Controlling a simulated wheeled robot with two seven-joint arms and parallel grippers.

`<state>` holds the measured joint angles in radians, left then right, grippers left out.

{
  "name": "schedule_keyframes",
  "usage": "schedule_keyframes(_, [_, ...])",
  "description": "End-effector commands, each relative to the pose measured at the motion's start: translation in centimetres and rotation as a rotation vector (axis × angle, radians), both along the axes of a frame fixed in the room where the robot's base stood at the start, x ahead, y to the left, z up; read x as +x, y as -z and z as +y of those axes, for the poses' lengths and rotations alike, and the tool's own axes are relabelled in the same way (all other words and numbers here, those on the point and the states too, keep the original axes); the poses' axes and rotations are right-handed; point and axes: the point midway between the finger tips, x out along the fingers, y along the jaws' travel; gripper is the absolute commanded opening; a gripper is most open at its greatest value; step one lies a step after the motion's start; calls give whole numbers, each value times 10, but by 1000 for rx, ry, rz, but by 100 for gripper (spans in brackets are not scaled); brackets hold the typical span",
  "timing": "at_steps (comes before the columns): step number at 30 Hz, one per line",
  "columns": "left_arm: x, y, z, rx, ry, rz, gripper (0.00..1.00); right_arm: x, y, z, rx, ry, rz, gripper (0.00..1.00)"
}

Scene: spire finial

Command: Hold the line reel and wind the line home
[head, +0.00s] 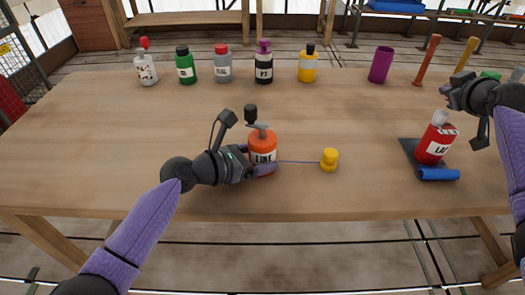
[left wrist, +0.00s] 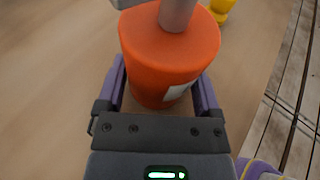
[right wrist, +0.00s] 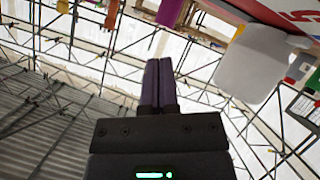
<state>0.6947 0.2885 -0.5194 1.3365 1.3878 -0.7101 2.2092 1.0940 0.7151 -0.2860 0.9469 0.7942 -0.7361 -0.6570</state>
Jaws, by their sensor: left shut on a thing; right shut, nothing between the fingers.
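An orange line reel (head: 263,150) with a white label reading LINE stands upright on the table. A grey crank with a black knob (head: 251,113) is on its top. My left gripper (head: 262,160) is shut around the reel's body; the left wrist view shows a finger on each side of the orange reel (left wrist: 170,55). A thin blue line (head: 300,162) runs from the reel to a yellow peg-like piece (head: 329,160) on the table to the right. My right gripper (head: 452,88) is raised at the right, away from the reel; its fingers (right wrist: 158,85) are together and empty.
A red bottle (head: 436,140) stands on a dark mat beside a blue roll (head: 439,174) near the right arm. Several labelled bottles (head: 223,64) line the back. A purple cup (head: 380,65) stands at back right.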

Motion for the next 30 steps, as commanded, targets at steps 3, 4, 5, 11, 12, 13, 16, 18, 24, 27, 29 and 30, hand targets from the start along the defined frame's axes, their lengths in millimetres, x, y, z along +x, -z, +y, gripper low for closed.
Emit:
schedule_keyframes(3, [0, 1, 0, 2, 0, 1, 51, 19, -15, 81, 173, -115, 63, 0])
schedule_keyframes(4, [0, 1, 0, 2, 0, 1, 51, 22, -19, 102, 212, -142, 85, 0])
schedule_keyframes(5, [0, 1, 0, 2, 0, 1, 51, 23, -24, 123, 248, -169, 110, 0])
schedule_keyframes(11, [0, 1, 0, 2, 0, 1, 51, 6, -56, 258, 402, -318, 335, 0])
schedule_keyframes(12, [0, 1, 0, 2, 0, 1, 51, -3, -62, 283, 412, -337, 390, 0])
schedule_keyframes(13, [0, 1, 0, 2, 0, 1, 51, -11, -67, 301, 414, -349, 432, 0])
schedule_keyframes(16, [0, 1, 0, 2, 0, 1, 51, -42, -78, 353, 388, -356, 571, 0])
schedule_keyframes(18, [0, 1, 0, 2, 0, 1, 51, -65, -84, 379, 346, -338, 653, 0])
schedule_keyframes(24, [0, 1, 0, 2, 0, 1, 51, -107, -89, 411, 236, -248, 773, 0])
schedule_keyframes(27, [0, 1, 0, 2, 0, 1, 51, -112, -83, 413, 220, -230, 788, 0])
schedule_keyframes(29, [0, 1, 0, 2, 0, 1, 51, -112, -74, 413, 221, -230, 789, 0])
schedule_keyframes(30, [0, 1, 0, 2, 0, 1, 51, -112, -67, 413, 220, -229, 790, 0])
